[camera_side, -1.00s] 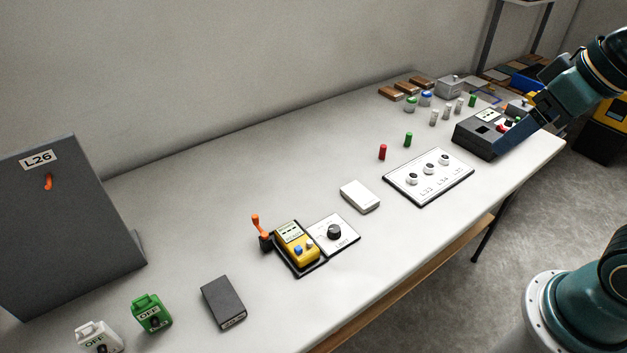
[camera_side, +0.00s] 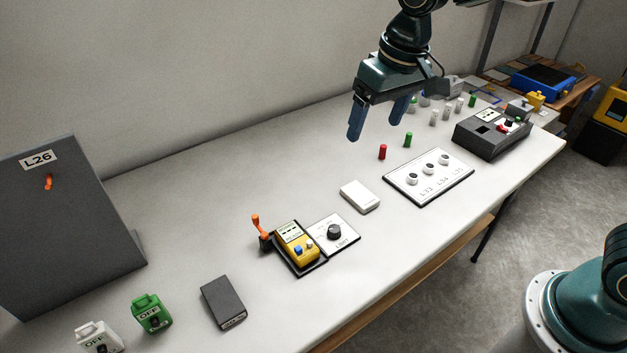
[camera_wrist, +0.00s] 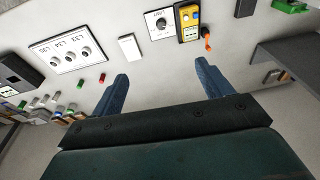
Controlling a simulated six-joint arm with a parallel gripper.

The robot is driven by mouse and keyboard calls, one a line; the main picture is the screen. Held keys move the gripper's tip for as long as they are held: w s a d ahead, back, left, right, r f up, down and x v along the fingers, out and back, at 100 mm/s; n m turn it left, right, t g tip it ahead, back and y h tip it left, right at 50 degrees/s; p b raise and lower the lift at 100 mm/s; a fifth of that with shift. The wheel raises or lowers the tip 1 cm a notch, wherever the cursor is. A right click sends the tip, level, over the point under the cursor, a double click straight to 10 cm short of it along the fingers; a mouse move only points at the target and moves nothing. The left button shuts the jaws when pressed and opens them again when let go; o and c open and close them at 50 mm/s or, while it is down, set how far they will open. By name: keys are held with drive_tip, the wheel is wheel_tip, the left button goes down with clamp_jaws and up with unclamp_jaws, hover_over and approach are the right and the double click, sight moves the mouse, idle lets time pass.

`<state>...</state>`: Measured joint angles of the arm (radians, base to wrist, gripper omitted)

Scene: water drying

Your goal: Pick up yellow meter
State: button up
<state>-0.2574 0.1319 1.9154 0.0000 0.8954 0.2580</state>
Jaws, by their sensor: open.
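The yellow meter (camera_side: 298,245) lies in a black holder on the table, with a small display, a blue knob and a pale knob on its face. It also shows near the top of the wrist view (camera_wrist: 188,22). My gripper (camera_side: 376,129) is open and empty, high above the table, up and to the right of the meter in the side view. Its two blue fingers (camera_wrist: 162,85) point toward the table in the wrist view, well apart from the meter.
An orange lever (camera_side: 258,229) stands right beside the meter on its left. A white dial panel (camera_side: 345,240) adjoins its right side. A white box (camera_side: 360,196), a three-knob panel (camera_side: 440,181) and a dark box (camera_side: 223,302) lie around. A grey upright panel (camera_side: 75,240) stands at left.

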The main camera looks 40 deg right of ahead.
drive_tip(key=w+a+f+g, duration=0.1)
drive_tip(key=w+a+f, duration=0.5)
drive_tip(key=a+f, duration=0.15)
drive_tip(key=g, duration=0.1)
hover_over(296, 239)
wheel_tip(296, 239, down, 9)
drive_tip(key=shift+h, duration=0.3)
drive_tip(key=shift+a+f, duration=0.1)
drive_tip(key=shift+f, duration=0.05)
drive_tip(key=shift+f, duration=4.3)
drive_tip(key=shift+f, duration=0.1)
drive_tip(key=shift+f, duration=2.45)
drive_tip(key=shift+c, duration=0.5)
drive_tip(key=c, duration=1.1)
drive_tip(key=shift+r, duration=0.1)
drive_tip(key=shift+c, duration=0.2)
